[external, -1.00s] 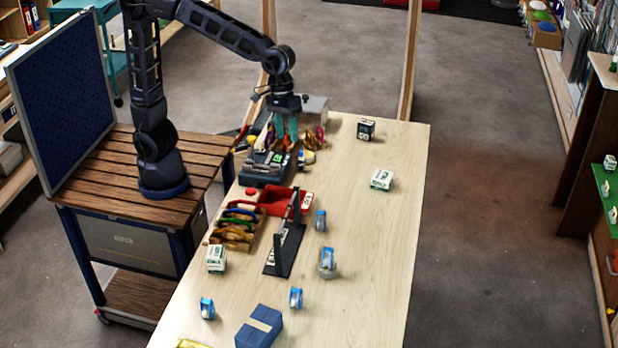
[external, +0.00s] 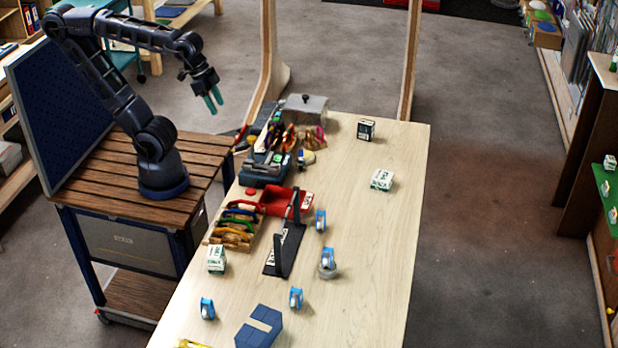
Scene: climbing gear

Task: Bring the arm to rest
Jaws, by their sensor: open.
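My gripper (external: 213,99) is open and empty. It hangs in the air above the floor, beyond the far left corner of the light wooden table (external: 376,240). Its teal fingertips point down and a little to the right, clear of everything. My arm is folded back over the slatted wooden cart (external: 110,165) that carries its base, with the elbow high near the blue pegboard panel (external: 55,110).
A row of tools and bins fills the table's left side, with a grey box (external: 304,108), a red tray (external: 286,201) and a rack of coloured gear (external: 236,226). Small boxes, blue-and-white rolls and a blue block (external: 250,335) stand around. The table's right side is mostly clear.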

